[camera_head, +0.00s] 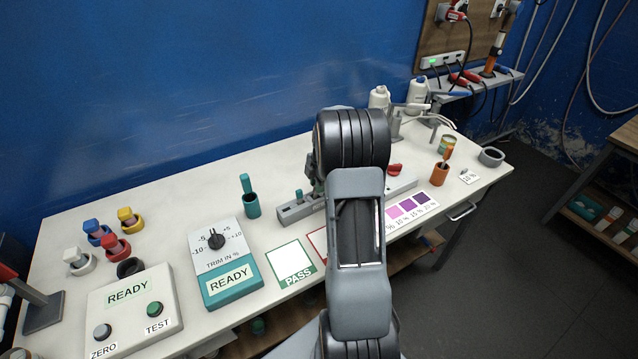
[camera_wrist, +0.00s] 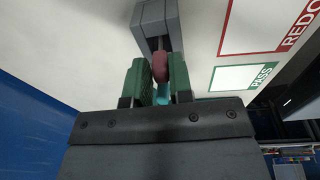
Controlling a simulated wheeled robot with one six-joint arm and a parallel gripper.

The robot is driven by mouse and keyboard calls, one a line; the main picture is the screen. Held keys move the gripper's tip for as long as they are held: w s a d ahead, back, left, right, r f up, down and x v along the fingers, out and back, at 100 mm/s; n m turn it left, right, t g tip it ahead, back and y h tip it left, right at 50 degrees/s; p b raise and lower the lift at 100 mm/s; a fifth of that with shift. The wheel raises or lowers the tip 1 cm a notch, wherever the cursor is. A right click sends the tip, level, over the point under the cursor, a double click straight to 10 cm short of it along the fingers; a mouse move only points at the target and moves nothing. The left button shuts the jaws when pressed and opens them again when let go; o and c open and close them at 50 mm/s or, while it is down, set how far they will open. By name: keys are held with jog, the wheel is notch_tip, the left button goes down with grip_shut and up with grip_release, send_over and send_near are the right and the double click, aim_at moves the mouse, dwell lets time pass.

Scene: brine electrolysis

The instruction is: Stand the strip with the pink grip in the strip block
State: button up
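The pink grip (camera_wrist: 161,68) of the strip sits between the two green fingers of my gripper (camera_wrist: 159,78) in the wrist view. The fingers appear to touch it on both sides. A short dark piece runs from the grip toward the grey block (camera_wrist: 158,18). I cannot tell how far the strip is seated in its slot.
A teal cup (camera_head: 252,205) with a teal-handled item stands left of the block. The trim box (camera_head: 226,262) and PASS card (camera_head: 291,266) lie in front. An orange cup (camera_head: 440,174) and a colour chart (camera_head: 409,207) are at right. Bottles (camera_head: 379,98) stand behind.

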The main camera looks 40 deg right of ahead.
jog(key=o, duration=0.4)
jog(key=shift+r, duration=0.1)
jog(key=r, duration=0.4)
jog(key=d+r+b, duration=0.1)
jog(key=r, duration=0.4)
jog(key=s+r, duration=0.1)
jog(key=r, duration=0.3)
jog(key=shift+d+r, duration=0.2)
jog(key=shift+r, duration=0.1)
